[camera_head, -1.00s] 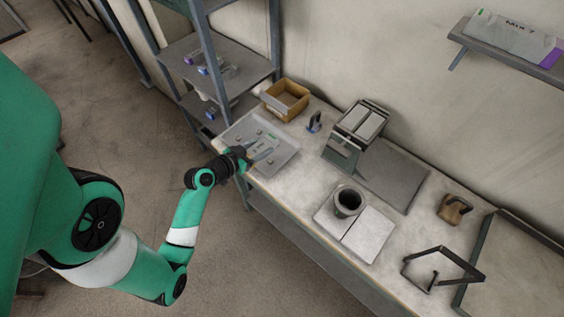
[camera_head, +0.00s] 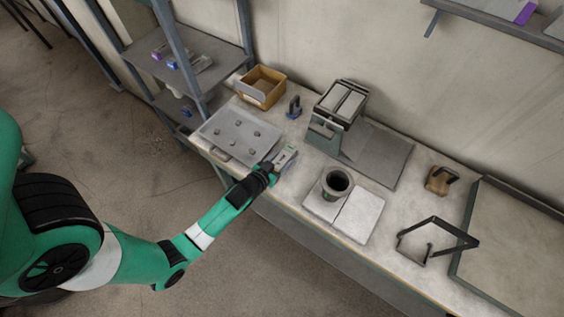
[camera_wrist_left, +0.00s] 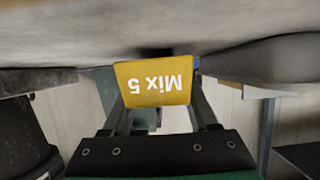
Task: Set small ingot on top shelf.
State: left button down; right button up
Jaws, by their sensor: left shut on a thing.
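In the left wrist view the ingot's yellow end face (camera_wrist_left: 152,82) reads "Mix 5", upside down, between the two fingers. The metal rack (camera_head: 228,62) stands at the back left. Its upper visible shelf carries small ingots with purple and blue ends (camera_head: 172,64). A wall shelf (camera_head: 455,8) at the top right carries ingots, one with a purple end. My right gripper is not in view.
The tray (camera_head: 214,125) has several small studs. A cardboard box (camera_head: 262,88), a blue-based handled tool (camera_head: 294,107) and a metal stand (camera_head: 322,135) are behind. A dark crucible (camera_head: 336,183), a brown weight (camera_head: 440,181) and a black frame (camera_head: 437,240) stand to the right.

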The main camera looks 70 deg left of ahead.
pick_arm(q)
jog(key=shift+f, duration=0.3)
jog(key=shift+r, duration=0.1)
jog(key=c, duration=0.6)
grip_release()
jog(key=shift+f, duration=0.25)
jog(key=o, duration=0.4)
jog(key=shift+o, duration=0.2)
